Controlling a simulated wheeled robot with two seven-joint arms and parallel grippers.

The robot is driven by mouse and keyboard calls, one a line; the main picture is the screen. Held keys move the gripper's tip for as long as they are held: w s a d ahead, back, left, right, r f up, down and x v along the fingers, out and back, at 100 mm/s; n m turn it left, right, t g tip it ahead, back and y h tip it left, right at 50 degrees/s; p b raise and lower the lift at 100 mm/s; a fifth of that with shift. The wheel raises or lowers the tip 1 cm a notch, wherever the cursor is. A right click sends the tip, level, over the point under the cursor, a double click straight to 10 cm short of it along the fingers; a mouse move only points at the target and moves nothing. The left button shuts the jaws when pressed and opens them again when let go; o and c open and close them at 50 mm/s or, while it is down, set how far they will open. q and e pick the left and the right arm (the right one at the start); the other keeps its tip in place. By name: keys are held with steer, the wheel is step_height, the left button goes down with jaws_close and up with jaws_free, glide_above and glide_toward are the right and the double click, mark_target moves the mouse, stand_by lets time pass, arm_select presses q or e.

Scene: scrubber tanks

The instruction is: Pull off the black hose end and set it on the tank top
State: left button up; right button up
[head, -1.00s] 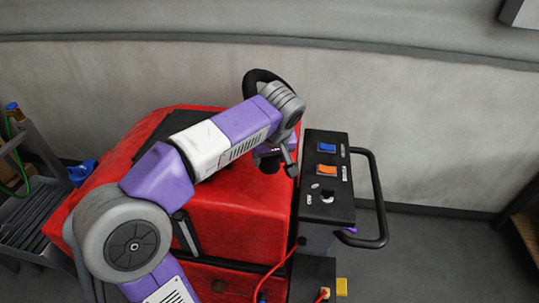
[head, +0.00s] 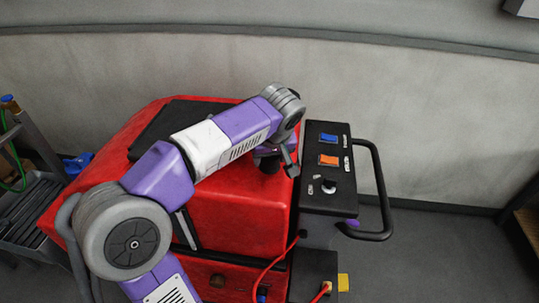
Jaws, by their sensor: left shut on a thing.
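The red tank (head: 235,215) fills the middle of the head view, with a black panel (head: 150,140) on its top. My left arm reaches over the tank from the left. My left gripper (head: 284,158) is low over the tank top's right side, mostly hidden by its own wrist. It is shut on the black hose end (head: 270,165), of which only a small dark part shows beneath the wrist. I cannot tell whether this part touches the tank top. The rest of the hose is hidden. My right gripper is not in view.
A black control panel (head: 327,195) with blue and orange switches stands right of the tank, with a black handle (head: 384,190) beyond. A red cable (head: 277,262) runs down the front. A grey cart (head: 30,205) is at left. Open floor lies at right.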

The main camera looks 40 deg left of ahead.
arm_select(q)
steer(key=shift+f+b, duration=0.9)
steer(key=shift+f, duration=0.25)
steer(key=o, duration=1.5)
steer(key=shift+c, duration=0.2)
steer(key=shift+r, duration=0.1)
steer(key=shift+r+p, duration=3.5)
steer(key=shift+r, duration=0.4)
steer(key=shift+r, duration=0.1)
